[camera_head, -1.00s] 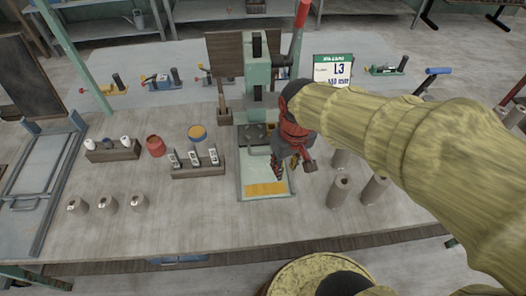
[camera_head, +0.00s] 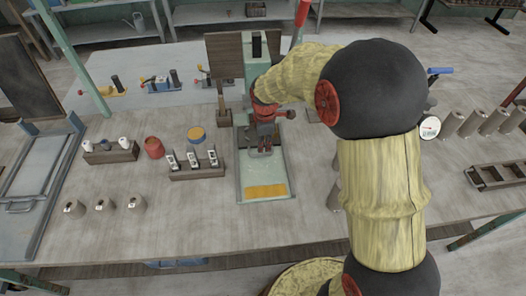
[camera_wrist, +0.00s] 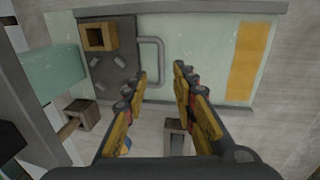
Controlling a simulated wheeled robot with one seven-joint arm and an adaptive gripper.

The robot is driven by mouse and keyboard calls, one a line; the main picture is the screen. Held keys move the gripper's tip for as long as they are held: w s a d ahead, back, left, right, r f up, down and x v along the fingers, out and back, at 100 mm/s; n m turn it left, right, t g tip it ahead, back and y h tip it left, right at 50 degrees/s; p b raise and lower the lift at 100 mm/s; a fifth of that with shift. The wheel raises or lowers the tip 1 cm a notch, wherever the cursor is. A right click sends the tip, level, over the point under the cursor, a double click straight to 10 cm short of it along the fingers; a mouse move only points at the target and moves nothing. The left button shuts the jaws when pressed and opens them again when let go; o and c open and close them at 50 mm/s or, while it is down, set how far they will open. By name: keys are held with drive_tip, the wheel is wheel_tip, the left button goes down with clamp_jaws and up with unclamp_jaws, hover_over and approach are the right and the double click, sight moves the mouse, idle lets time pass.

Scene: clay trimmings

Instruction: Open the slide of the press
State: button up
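The press has a pale green column (camera_head: 257,68) and a pale green bed (camera_head: 262,179) with a yellow strip at its front. In the wrist view its dark slide plate (camera_wrist: 117,75) carries a square wooden-coloured block (camera_wrist: 100,37) and a grey U-shaped handle (camera_wrist: 161,55). My gripper (camera_head: 264,150) points down over the bed in the head view. In the wrist view my gripper (camera_wrist: 161,72) is open, with one finger to each side of the handle's outer bar in the picture. Contact and height cannot be told. My gripper and wrist hide most of the slide in the head view.
A wooden rack (camera_head: 197,168) stands left of the press. A red jar (camera_head: 154,147) and several grey cylinders are on the table further left. More cylinders (camera_head: 333,197) stand to the right, partly behind my arm. The table in front of the bed is clear.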

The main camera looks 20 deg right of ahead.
sight(263, 154)
drive_tip(key=f, duration=0.2)
drive_tip(key=w+f+b, duration=0.1)
drive_tip(key=f, duration=0.2)
drive_tip(key=f+b, duration=0.1)
drive_tip(key=f, duration=0.1)
drive_tip(key=shift+w+d+f, duration=0.15)
drive_tip(key=shift+c, duration=0.3)
clamp_jaws()
idle(0.5)
